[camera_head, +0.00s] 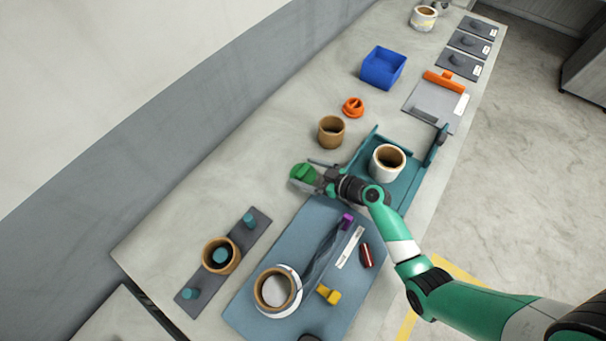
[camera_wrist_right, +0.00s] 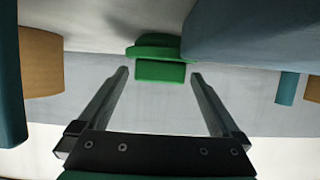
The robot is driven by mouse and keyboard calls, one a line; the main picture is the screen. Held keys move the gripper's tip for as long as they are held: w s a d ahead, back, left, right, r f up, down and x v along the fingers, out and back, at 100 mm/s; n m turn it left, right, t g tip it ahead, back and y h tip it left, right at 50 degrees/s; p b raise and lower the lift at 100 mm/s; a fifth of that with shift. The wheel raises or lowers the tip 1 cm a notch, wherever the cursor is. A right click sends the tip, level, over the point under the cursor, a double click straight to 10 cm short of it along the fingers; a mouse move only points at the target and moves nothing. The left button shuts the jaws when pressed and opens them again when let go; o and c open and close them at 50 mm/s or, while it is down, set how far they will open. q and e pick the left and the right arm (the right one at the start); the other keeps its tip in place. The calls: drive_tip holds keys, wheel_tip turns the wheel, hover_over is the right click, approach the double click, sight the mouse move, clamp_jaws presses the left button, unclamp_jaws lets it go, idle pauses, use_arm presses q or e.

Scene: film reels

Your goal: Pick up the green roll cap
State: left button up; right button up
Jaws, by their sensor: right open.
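The green roll cap (camera_head: 304,173) lies on the grey table, left of the teal tray. In the right wrist view the green roll cap (camera_wrist_right: 160,62) shows a wide rim and a narrower block, just beyond the fingertips. My right gripper (camera_head: 314,178) reaches in from the right, close to the cap. In the right wrist view my right gripper (camera_wrist_right: 158,75) is open, with the cap's block lined up between its two fingers and a small gap visible. I do not see my left gripper.
A brown roll (camera_head: 331,132) and an orange cap (camera_head: 352,107) stand behind the green cap. The blue mat (camera_head: 250,318) lies in front, close by. The teal tray (camera_head: 412,177) holds a white roll (camera_head: 387,162). A blue bin (camera_head: 383,68) is farther back.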

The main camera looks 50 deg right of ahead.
sight(303, 170)
drive_tip(key=shift+x, duration=0.9)
drive_tip(key=c, duration=1.3)
wheel_tip(303, 170, up, 9)
drive_tip(key=p, duration=0.4)
drive_tip(key=shift+r, duration=0.55)
drive_tip(key=shift+d, duration=0.15)
